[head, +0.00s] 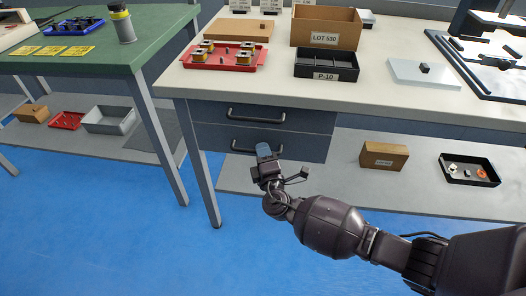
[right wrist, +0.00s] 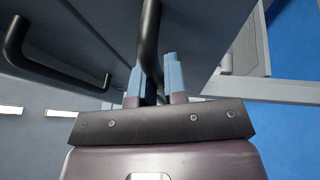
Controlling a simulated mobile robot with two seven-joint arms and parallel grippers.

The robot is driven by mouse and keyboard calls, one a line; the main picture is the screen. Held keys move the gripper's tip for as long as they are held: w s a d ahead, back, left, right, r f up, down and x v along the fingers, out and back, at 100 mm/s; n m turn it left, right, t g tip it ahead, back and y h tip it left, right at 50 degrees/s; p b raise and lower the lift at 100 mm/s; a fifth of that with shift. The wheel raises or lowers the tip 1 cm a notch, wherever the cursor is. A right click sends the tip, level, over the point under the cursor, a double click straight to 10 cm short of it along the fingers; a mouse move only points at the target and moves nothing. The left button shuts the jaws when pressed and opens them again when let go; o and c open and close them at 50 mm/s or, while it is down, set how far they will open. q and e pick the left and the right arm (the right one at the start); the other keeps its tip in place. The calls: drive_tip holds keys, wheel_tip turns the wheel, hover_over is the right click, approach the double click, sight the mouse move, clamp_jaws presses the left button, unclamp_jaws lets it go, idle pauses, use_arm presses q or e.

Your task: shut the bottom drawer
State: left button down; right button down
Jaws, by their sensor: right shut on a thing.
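The bottom drawer (head: 305,147) is the lower of two dark blue-grey fronts under the right-hand workbench. Its dark bar handle (head: 240,146) also shows in the right wrist view (right wrist: 149,35). My right gripper (head: 265,152) is at this handle, with its blue fingers (right wrist: 160,80) on either side of the bar, shut on it. The upper drawer (head: 310,119) has a like handle (head: 256,117) and looks shut. I cannot tell whether the bottom front stands slightly out or is flush. My left gripper is not in view.
The workbench top (head: 390,102) holds a red tray (head: 222,66) of coils, a cardboard box marked LOT 530 (head: 327,28) and a black P-10 bin (head: 326,67). A bench leg (head: 203,165) stands left of the drawers. A box (head: 384,156) and black tray (head: 470,178) rest on the lower shelf.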

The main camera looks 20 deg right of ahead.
drive_tip(key=shift+w+d+r, duration=0.15)
drive_tip(key=shift+d+r, duration=0.05)
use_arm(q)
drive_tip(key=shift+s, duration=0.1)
use_arm(e)
drive_tip(key=c, duration=1.5)
unclamp_jaws()
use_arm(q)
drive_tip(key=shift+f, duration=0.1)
use_arm(e)
drive_tip(key=shift+o, duration=0.2)
drive_tip(key=shift+s+a+f, duration=0.15)
drive_tip(key=shift+s+f, duration=0.05)
drive_tip(key=shift+s, duration=0.25)
use_arm(q)
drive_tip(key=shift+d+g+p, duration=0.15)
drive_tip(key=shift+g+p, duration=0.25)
drive_tip(key=shift+p, duration=0.2)
use_arm(e)
drive_tip(key=v, duration=1)
